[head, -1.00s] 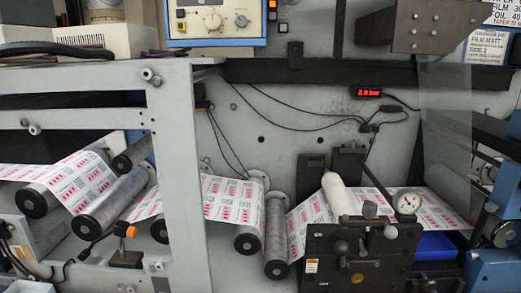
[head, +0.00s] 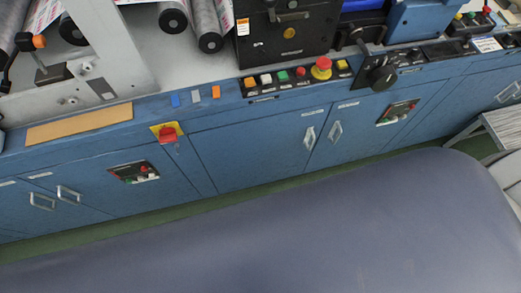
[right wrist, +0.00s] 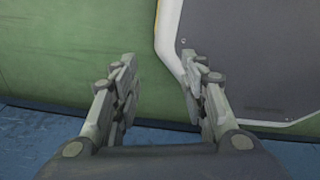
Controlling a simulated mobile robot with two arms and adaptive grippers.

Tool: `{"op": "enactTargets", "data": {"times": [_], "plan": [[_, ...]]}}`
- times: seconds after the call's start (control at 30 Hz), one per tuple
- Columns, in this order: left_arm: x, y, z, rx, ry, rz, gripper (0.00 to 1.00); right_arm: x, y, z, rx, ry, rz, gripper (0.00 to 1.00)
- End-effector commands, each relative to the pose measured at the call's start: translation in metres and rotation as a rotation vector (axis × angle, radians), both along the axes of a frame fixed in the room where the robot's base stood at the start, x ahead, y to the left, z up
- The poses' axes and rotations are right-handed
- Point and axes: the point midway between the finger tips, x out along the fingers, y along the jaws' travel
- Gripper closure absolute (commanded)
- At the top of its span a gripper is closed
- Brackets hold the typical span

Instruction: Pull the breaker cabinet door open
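A row of blue cabinet doors runs under the machine in the head view. One wide door (head: 255,150) has a metal handle (head: 309,138) near its right edge. The door right of it (head: 350,132) has a handle (head: 335,131) near its left edge and a small switch panel (head: 398,111). These doors look shut. I cannot tell which is the breaker cabinet door. My right gripper (right wrist: 158,100) is open and empty in the right wrist view, with its fingers apart. No handle shows between them. My left gripper is not in view.
A red knob on a yellow plate (head: 167,132) and a button row with a red stop button (head: 321,68) sit along the ledge. A large smooth blue-grey surface fills the lower head view. A green surface (right wrist: 70,50) and a grey panel (right wrist: 255,55) show by my right gripper.

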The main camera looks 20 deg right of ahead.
Motion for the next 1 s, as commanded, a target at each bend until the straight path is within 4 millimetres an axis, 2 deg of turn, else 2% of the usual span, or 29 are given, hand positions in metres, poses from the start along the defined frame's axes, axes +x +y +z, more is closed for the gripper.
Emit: {"op": "enactTargets", "data": {"times": [0.7,0.73,0.77,0.93,1.0], "plan": [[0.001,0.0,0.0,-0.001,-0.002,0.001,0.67,0.0,0.0,0.0,0.0,0.0,0.0,0.6],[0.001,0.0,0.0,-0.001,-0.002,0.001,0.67,0.0,0.0,0.0,0.0,0.0,0.0,0.62],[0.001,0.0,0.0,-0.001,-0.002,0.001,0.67,0.0,0.0,0.0,0.0,0.0,0.0,0.69],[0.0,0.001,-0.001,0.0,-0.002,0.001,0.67,0.001,-0.002,-0.001,-0.002,-0.001,0.0,0.7],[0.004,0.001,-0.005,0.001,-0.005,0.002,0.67,0.01,-0.001,-0.004,0.003,-0.027,-0.006,0.7]]}}
